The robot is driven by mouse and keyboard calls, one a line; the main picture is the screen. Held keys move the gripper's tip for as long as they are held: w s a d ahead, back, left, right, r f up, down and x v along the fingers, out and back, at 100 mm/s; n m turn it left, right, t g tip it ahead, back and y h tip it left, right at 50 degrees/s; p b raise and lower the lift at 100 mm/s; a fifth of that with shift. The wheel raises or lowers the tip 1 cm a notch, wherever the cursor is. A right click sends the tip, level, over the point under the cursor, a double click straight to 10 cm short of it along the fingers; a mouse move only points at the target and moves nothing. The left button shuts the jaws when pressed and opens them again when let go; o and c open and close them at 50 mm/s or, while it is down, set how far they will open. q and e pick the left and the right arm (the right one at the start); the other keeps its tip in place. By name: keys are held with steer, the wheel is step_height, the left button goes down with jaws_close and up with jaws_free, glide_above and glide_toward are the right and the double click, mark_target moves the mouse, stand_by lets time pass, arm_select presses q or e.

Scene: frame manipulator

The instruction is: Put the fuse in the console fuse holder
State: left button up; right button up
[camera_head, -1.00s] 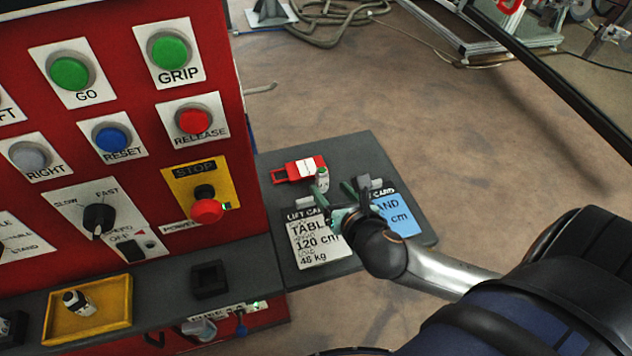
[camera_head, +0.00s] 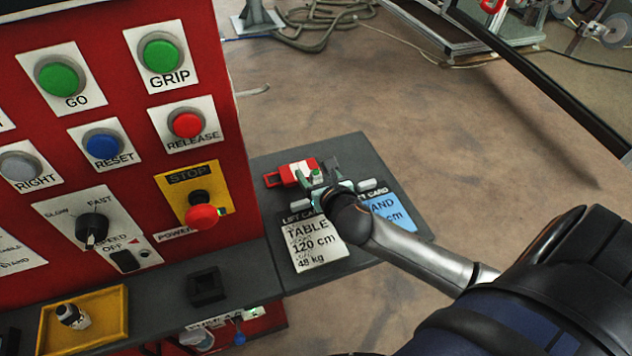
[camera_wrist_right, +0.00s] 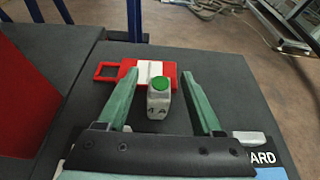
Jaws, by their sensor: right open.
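The fuse seems to be the small pale block with a green top and dark print (camera_wrist_right: 159,97); it stands upright on the grey side shelf, and in the head view its green top (camera_head: 316,174) shows between my fingers. My right gripper (camera_wrist_right: 165,85) is open, with one green finger on each side of the fuse and a gap on both sides. It also shows in the head view (camera_head: 318,172) over the shelf. A white label (camera_head: 215,319), partly readable, is low on the red console under its ledge; I cannot clearly make out the fuse holder. My left gripper is not in view.
A red piece with a white band and loop handle (camera_wrist_right: 140,72) lies just behind the fuse. A white card (camera_head: 313,243) and blue card (camera_head: 389,212) lie nearer. The console ledge holds a black square socket (camera_head: 206,287) and yellow tray (camera_head: 118,335) with a small part.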

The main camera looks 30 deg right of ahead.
steer(key=shift+x, duration=1.2)
jaws_close()
